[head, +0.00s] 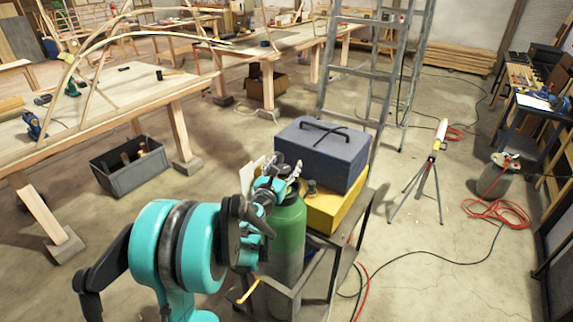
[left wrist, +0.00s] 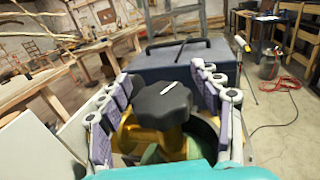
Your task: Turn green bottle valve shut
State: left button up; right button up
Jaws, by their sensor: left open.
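The green bottle (head: 287,235) stands upright on a metal cart, with a grey lower body. Its valve is a black lobed knob (left wrist: 162,103) with a white mark, on a brass stem (left wrist: 168,143) in the left wrist view. My left gripper (head: 282,180) is at the bottle's top in the head view. In the left wrist view my left gripper (left wrist: 160,95) is open, one finger on each side of the knob, with gaps showing between fingers and knob. In the head view the gripper mostly hides the valve. My right gripper is not in view.
A blue-grey toolbox (head: 322,152) sits on a yellow case (head: 335,208) right behind the bottle. A stepladder (head: 375,70), a tripod (head: 418,190) and red cable coils (head: 497,213) stand beyond. A workbench (head: 120,95) and a grey crate (head: 130,167) are at left.

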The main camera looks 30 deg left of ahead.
pick_arm(q)
jog(key=shift+w+a, duration=0.1)
jog(key=shift+w, duration=0.7)
jog(key=c, duration=1.3)
